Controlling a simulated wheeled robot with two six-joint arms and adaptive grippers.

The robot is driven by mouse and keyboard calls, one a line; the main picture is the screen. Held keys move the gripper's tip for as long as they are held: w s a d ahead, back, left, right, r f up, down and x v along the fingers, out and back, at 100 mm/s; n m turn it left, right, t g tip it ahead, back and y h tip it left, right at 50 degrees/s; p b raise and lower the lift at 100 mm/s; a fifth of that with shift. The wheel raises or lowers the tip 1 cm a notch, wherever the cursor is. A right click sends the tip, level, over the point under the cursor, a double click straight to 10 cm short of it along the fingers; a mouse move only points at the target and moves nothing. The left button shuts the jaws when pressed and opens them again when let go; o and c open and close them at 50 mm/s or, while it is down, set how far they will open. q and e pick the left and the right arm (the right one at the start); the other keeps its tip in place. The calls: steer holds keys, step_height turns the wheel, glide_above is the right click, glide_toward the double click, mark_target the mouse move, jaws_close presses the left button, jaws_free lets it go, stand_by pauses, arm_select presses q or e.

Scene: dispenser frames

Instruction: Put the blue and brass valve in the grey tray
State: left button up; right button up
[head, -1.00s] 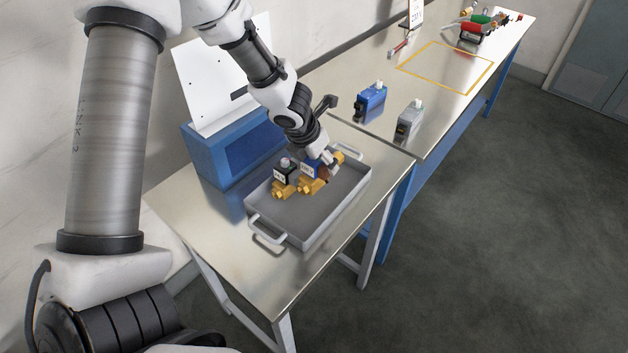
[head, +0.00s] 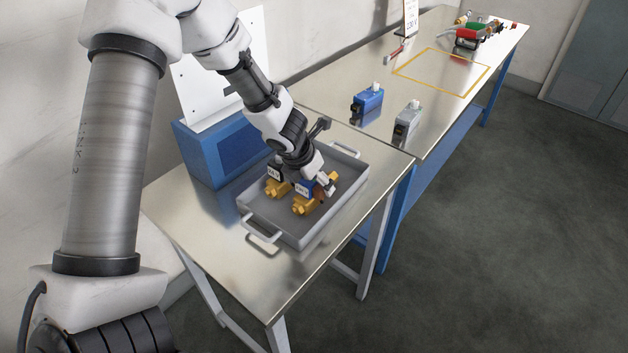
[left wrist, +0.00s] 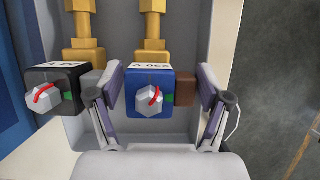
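The blue and brass valve (head: 303,206) is in the grey tray (head: 299,240), its brass body low against the tray floor. Its blue head (left wrist: 150,90) has a brown block on the right side and a knob in front. My left gripper (head: 317,184) reaches down into the tray over it. In the left wrist view, the gripper (left wrist: 160,102) is open, its fingers either side of the blue head and brown block with narrow gaps. A black and brass valve (head: 277,189) stands close to the left in the tray; its black head (left wrist: 58,88) is beside the left finger. My right gripper is not in view.
A blue box with a white panel (head: 222,152) stands behind the tray. On the adjoining bench are a blue device (head: 367,105), a grey device (head: 407,124), a yellow-outlined area (head: 440,72) and red and green items (head: 476,33). The tray's right part is clear.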

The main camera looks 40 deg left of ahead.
arm_select(q)
steer(key=shift+s+d+r, duration=0.1)
steer(key=shift+r, duration=0.1)
steer(key=p+v, duration=0.6)
steer(key=v, duration=0.6)
steer(key=shift+r, duration=0.1)
